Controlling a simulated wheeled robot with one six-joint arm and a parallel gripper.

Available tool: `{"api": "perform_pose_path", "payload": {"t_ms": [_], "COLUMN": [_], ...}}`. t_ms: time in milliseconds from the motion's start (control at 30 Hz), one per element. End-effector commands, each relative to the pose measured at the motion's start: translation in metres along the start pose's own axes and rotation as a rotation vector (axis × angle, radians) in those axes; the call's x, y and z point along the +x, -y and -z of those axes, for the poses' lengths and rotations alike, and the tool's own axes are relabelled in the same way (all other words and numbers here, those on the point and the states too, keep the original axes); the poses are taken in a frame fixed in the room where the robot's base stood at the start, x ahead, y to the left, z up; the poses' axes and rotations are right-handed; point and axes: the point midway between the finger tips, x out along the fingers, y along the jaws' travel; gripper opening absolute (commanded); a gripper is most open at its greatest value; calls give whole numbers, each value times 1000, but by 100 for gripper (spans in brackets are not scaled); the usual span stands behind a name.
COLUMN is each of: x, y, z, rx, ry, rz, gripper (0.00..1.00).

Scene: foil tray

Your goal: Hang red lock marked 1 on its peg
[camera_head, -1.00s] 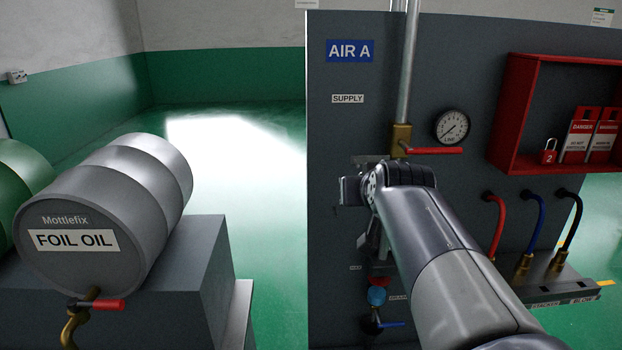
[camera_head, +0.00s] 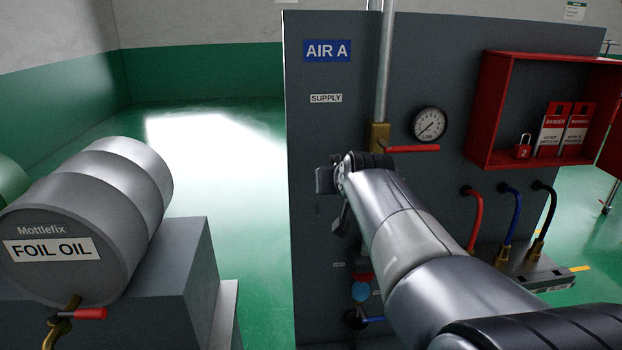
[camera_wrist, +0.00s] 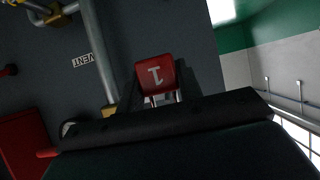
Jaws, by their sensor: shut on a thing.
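The red lock marked 1 (camera_wrist: 156,72) shows in the wrist view, its digit upside down and its metal shackle toward my gripper. My gripper (camera_wrist: 158,84) is shut on it, with a dark finger on either side. In the head view my wrist is in front of the grey panel, left of the supply pipe, and the lock cannot be made out there. The red lock box (camera_head: 492,112) is on the panel's right side. The peg for lock 1 cannot be made out.
A red valve lever (camera_head: 413,148) and a gauge (camera_head: 429,124) lie between my wrist and the box. Red (camera_head: 474,215), blue (camera_head: 515,215) and black (camera_head: 548,215) hoses are below the box. Danger tags (camera_head: 553,130) stand inside it. A foil oil drum (camera_head: 80,215) is at left.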

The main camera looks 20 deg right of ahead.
Motion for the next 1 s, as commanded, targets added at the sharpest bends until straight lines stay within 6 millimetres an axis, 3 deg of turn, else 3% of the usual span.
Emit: {"api": "perform_pose_path", "payload": {"t_ms": [600, 1000], "x": [34, 41], "y": [0, 0], "z": [11, 12], "rx": [0, 0], "ry": [-1, -1], "rz": [0, 0], "gripper": [11, 11]}}
